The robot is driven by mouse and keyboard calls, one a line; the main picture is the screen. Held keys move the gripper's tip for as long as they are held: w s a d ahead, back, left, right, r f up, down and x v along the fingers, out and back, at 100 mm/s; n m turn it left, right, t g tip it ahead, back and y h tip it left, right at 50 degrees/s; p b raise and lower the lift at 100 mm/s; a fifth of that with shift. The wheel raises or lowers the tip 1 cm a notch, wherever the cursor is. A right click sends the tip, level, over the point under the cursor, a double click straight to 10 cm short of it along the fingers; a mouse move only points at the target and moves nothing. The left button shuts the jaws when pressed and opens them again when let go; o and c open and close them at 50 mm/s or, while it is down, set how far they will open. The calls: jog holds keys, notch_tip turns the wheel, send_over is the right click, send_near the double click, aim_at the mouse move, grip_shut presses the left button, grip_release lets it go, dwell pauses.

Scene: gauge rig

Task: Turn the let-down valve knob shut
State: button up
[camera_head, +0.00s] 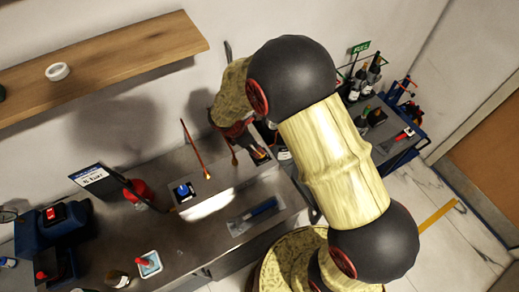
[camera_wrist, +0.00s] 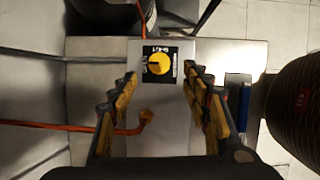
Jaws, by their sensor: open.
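In the wrist view, a round yellow knob (camera_wrist: 160,63) sits on a black square label plate (camera_wrist: 181,51) with white and yellow marks too small to read. The plate is on a pale grey block (camera_wrist: 133,55). My gripper (camera_wrist: 160,78) is open, with one finger to the left of the knob and one to the right. Both fingers look clear of it, and nothing is between them but the view of the knob. In the head view, my gripper (camera_head: 255,148) is over the back of the bench, and I cannot make out the yellow knob there.
A red cylinder (camera_head: 138,189) stands farther left. A wooden shelf (camera_head: 110,58) is above. A bottle cart (camera_head: 400,150) stands right.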

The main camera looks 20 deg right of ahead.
jog(key=shift+n, duration=0.5)
jog(key=x, duration=0.7)
jog(key=shift+w+f+b, duration=0.15)
jog(key=shift+f+b, duration=0.15)
jog(key=shift+f, duration=0.1)
jog(key=c, duration=1.2)
jog(key=shift+o, duration=0.2)
